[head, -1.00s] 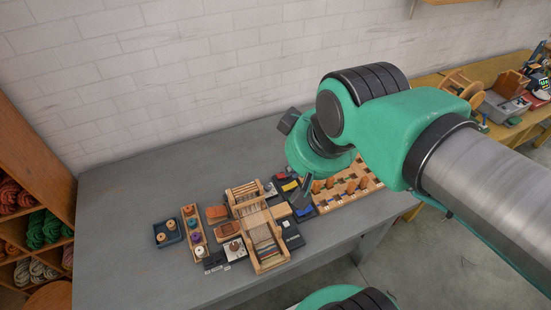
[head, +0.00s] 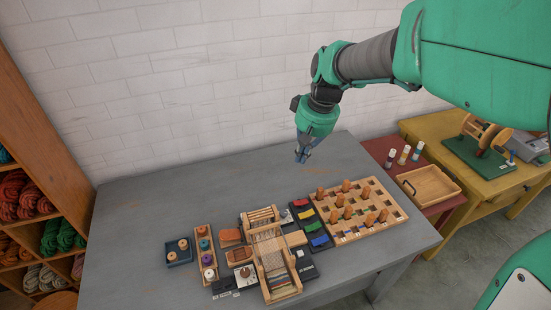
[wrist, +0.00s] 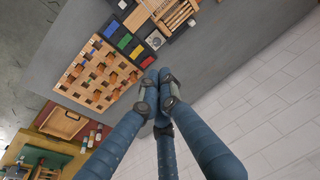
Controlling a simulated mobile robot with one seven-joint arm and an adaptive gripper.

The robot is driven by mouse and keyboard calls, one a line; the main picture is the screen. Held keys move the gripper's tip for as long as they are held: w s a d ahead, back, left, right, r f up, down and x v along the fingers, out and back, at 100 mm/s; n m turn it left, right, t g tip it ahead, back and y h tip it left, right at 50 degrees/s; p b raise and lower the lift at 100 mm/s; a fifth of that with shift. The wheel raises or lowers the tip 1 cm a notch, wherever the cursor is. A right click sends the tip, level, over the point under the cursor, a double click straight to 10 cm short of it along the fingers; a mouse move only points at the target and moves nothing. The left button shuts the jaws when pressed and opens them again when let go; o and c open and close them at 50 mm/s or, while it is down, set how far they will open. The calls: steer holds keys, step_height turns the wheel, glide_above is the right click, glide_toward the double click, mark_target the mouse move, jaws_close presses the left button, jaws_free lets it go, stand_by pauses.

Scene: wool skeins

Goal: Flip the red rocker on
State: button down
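The red rocker (head: 301,202) is the rearmost of a row of coloured rockers on a dark panel (head: 325,246), ahead of the yellow, green and blue ones. Which way it is tipped is too small to tell. In the wrist view the red rocker (wrist: 147,62) lies right beside my fingertips in the picture. My gripper (head: 302,157) hangs above the rear part of the grey table, behind the panel and apart from it. In the wrist view its blue fingers (wrist: 153,79) come together at the tips with nothing between them.
A wooden pegboard (head: 397,212) stands right of the panel, and a small loom (head: 281,279) stands left. Spools, a blue tray (head: 179,259) and small boxes lie farther left. The table's rear is clear up to the white brick wall (head: 200,80).

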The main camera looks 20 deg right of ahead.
steer(key=g+y, duration=0.1)
glide_above(298, 202)
steer(key=s+a, duration=0.1)
steer(key=s, duration=0.4)
steer(key=s+d+x, duration=0.1)
steer(key=d+x, duration=0.1)
steer(key=x, duration=0.8)
steer(key=w+d+f, duration=0.2)
steer(key=d+f, duration=0.1)
steer(key=f, duration=0.4)
steer(key=w+d+f+g+y+b, duration=0.1)
steer(key=w+d+f, duration=0.2)
steer(key=f, duration=0.4)
steer(key=shift+s+f, duration=0.1)
steer(key=shift+f, duration=0.1)
steer(key=b+x, duration=0.2)
steer(key=x, duration=0.5)
steer(key=b+x, duration=0.1)
steer(key=x, duration=0.5)
steer(key=shift+a+f+b, duration=0.3)
steer(key=shift+a+b, duration=0.05)
